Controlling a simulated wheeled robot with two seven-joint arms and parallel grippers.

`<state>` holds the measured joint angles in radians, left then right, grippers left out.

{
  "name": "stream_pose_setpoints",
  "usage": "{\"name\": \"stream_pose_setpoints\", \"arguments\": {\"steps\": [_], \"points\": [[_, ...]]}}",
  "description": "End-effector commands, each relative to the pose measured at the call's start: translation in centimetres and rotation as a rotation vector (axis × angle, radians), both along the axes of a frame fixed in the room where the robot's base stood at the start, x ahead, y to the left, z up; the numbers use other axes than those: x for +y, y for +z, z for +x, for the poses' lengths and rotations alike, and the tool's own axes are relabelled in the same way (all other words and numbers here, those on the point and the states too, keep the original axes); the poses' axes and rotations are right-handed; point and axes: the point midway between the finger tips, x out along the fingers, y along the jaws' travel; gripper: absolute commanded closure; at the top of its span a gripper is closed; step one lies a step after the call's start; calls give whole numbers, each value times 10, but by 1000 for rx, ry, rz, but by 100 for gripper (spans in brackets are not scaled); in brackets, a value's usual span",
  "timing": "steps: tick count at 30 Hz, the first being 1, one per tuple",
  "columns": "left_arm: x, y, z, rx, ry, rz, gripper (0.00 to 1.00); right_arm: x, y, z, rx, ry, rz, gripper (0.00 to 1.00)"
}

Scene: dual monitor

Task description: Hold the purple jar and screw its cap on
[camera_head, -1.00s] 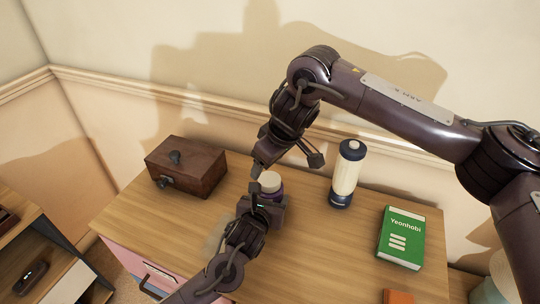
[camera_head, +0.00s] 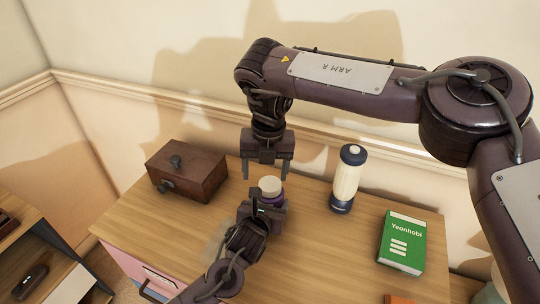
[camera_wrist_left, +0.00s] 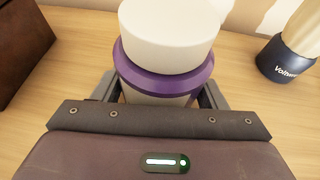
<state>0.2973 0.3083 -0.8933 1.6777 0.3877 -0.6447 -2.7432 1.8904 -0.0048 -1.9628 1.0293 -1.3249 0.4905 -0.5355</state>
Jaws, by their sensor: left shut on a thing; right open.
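The purple jar (camera_wrist_left: 165,88) stands upright on the wooden desk, with a purple band around its upper part. A white cap (camera_wrist_left: 170,30) sits on top of it; I cannot tell whether it is screwed tight. In the head view the jar (camera_head: 272,201) is partly hidden by my left gripper, and its cap (camera_head: 270,185) shows. My left gripper (camera_wrist_left: 162,98) is shut on the jar, its fingers on either side below the cap. My right gripper (camera_head: 267,172) points down, open and empty, above and just behind the cap.
A dark wooden box (camera_head: 187,170) stands to the left. A cream and navy bottle (camera_head: 346,180) stands to the right, with a green book (camera_head: 402,241) further right. An orange item (camera_head: 402,298) lies at the front edge. The desk (camera_head: 315,260) is clear in the middle right.

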Motion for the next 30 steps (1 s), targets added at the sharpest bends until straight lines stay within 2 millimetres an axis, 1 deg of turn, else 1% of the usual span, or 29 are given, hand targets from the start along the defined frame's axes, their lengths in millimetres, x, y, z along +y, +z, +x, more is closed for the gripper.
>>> {"name": "stream_pose_setpoints", "arguments": {"steps": [1,3,6,9,12,15,18,26,30], "points": [[0,0,0,0,1,0,98,-1,4,2,-4,103,-15,31],[0,0,0,0,1,0,98,-3,8,5,-5,250,-32,31],[0,0,0,0,1,0,98,-6,15,8,-5,436,-48,31],[0,0,0,0,1,0,98,-9,21,11,-5,585,-61,31],[0,0,0,0,1,0,98,-10,26,13,-7,689,-67,31],[0,0,0,0,1,0,98,-11,28,14,-5,750,-70,31],[0,0,0,0,1,0,98,-11,29,14,-6,774,-72,31],[0,0,0,0,1,0,98,-11,29,14,-6,776,-71,31],[0,0,0,0,1,0,98,-11,24,14,-4,774,-71,31]]}}
